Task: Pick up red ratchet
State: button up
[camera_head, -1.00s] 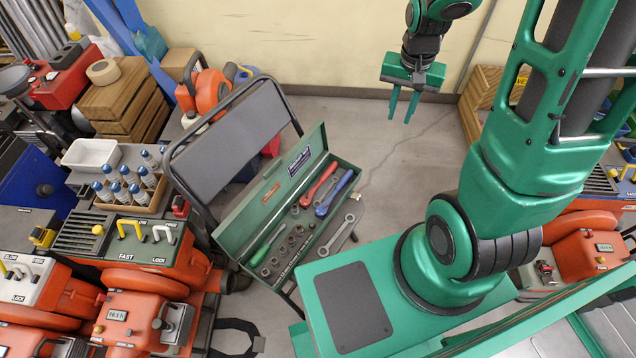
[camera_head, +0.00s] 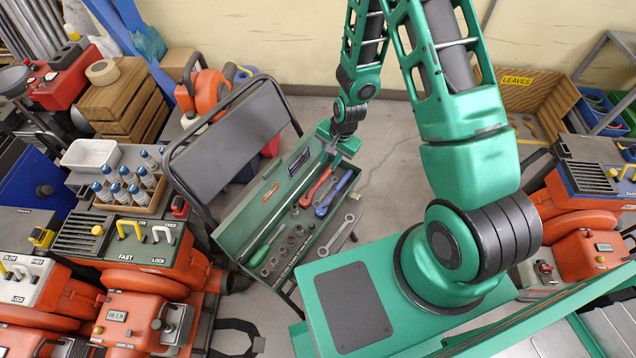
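The red ratchet (camera_head: 317,187) lies in the open green toolbox (camera_head: 222,234), which rests on the seat of a folding chair. A blue-handled ratchet (camera_head: 335,193) lies just to its right, close beside it. My gripper (camera_head: 338,150) is at the toolbox's far right end, near the upper end of the red ratchet. Its fingers are small and partly hidden by the wrist and the toolbox, so I cannot tell how far apart they are. The red ratchet still lies among the other tools.
Orange machines (camera_head: 140,320) crowd the left. Open floor (camera_head: 393,172) lies right of the toolbox.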

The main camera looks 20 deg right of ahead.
send_over(323, 177)
jog(key=d, duration=0.1)
jog(key=f, duration=0.4)
jog(key=shift+s+f, duration=0.2)
jog(key=shift+f, duration=0.15)
jog(key=f, duration=0.2)
jog(key=a+f, duration=0.1)
jog(key=f, duration=0.1)
jog(key=shift+w+f, duration=0.15)
jog(key=shift+f, duration=0.5)
grip_shut()
